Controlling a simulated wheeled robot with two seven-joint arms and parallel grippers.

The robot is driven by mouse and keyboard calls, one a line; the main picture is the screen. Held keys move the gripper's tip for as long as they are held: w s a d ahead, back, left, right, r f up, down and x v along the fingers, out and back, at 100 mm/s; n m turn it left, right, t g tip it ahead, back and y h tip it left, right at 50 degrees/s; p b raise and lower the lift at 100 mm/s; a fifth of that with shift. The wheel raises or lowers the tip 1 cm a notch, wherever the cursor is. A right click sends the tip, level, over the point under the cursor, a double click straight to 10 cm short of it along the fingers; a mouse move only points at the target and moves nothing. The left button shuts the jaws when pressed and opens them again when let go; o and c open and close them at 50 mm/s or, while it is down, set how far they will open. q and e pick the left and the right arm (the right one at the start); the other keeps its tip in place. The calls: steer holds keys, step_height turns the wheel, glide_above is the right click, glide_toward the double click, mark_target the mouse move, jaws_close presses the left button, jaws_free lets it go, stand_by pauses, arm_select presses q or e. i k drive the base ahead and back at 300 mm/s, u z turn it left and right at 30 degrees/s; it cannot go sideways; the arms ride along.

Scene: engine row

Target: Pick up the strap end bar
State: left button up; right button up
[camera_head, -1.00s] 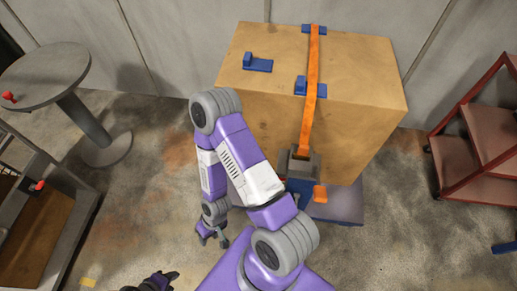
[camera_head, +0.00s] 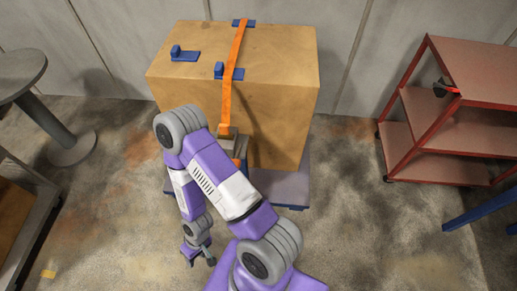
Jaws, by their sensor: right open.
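An orange strap (camera_head: 229,98) runs over the top of a large tan crate (camera_head: 280,100) and down its front. Its lower end meets a grey block (camera_head: 231,144), partly hidden behind my arm. I cannot make out a separate end bar there. My right gripper (camera_head: 198,256) hangs low over the floor, in front of the crate and left of the strap. It is open with nothing seen between its fingers, and apart from the strap. My left gripper is out of view.
The crate stands on a low base (camera_head: 285,187). A red shelf cart (camera_head: 440,160) stands at right, with a small red and black object (camera_head: 444,88) on it. A round grey table (camera_head: 20,72) and a cart (camera_head: 25,215) stand at left. Floor between crate and shelf cart is clear.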

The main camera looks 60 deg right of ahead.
mark_target(224, 134)
steer(key=k, duration=0.5)
steer(key=z, duration=0.75)
